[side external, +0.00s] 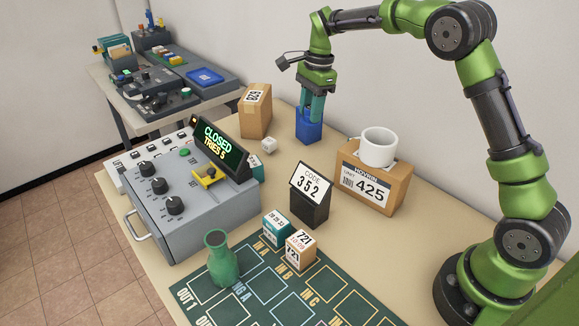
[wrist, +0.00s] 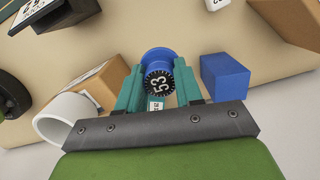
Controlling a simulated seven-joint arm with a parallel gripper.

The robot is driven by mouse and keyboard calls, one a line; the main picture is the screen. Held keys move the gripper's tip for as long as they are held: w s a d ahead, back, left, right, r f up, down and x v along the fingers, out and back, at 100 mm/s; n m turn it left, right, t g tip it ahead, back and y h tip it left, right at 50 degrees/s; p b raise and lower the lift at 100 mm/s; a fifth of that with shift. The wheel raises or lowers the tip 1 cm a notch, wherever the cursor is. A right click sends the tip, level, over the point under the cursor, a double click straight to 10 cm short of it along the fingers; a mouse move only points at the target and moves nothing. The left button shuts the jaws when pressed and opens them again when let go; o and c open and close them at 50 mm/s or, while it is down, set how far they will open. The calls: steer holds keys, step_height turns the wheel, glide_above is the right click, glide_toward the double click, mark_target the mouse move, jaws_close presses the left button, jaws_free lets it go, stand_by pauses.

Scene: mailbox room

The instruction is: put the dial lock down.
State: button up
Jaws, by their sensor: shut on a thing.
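The dial lock (wrist: 159,84) is a blue round piece with a black numbered dial reading 53. My gripper (wrist: 159,90) is shut on it, with the teal fingers on either side in the wrist view. In the side view my gripper (side external: 311,108) points down over the back of the table, left of the mug. The lock cannot be told apart there from the blue block (side external: 309,128) at the fingertips. In the wrist view this blue block (wrist: 225,78) is separate, to the right of the fingers. Whether the lock touches the table cannot be told.
A white mug (side external: 378,148) stands on the cardboard box marked 425 (side external: 370,192). A brown carton (side external: 255,112) and a white die (side external: 269,145) are to the left. The code stand (side external: 310,195) is in front. The grey control box (side external: 185,205) reads CLOSED.

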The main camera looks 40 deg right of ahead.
steer(key=f, duration=1.4)
steer(key=shift+s+a+f, duration=0.1)
steer(key=shift+a+f, duration=0.15)
steer(key=shift+f, duration=0.05)
steer(key=shift+f, duration=0.2)
steer(key=o, duration=1.1)
